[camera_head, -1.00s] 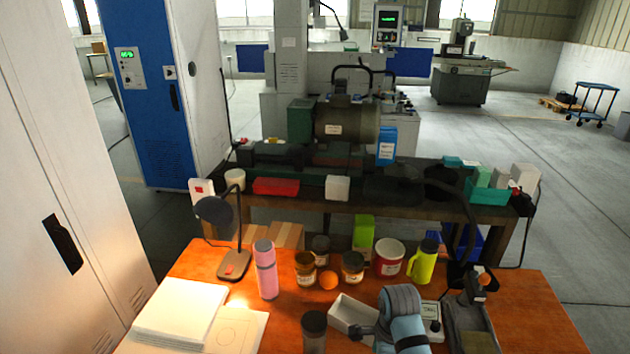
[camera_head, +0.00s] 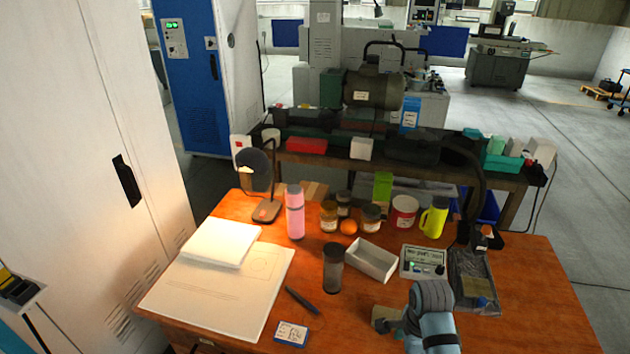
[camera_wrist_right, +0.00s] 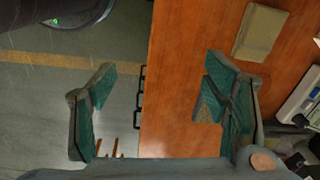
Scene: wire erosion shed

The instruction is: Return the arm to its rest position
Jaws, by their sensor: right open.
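My right arm (camera_head: 436,315) comes in at the bottom of the head view, over the front part of the orange-brown table (camera_head: 540,300). The fingers straddle the table's edge, with grey floor under the left finger and table top behind the right one. A tan block (camera_wrist_right: 260,32) lies on the table beside the right finger. My left gripper is not in view.
On the table are a dark tumbler (camera_head: 333,268), a white open box (camera_head: 371,260), a meter box (camera_head: 423,262), a grey tray (camera_head: 474,290), a pink bottle (camera_head: 295,212), a lamp (camera_head: 266,210) and papers (camera_head: 222,242). A tall cabinet (camera_head: 80,150) stands left. The table's right front is clear.

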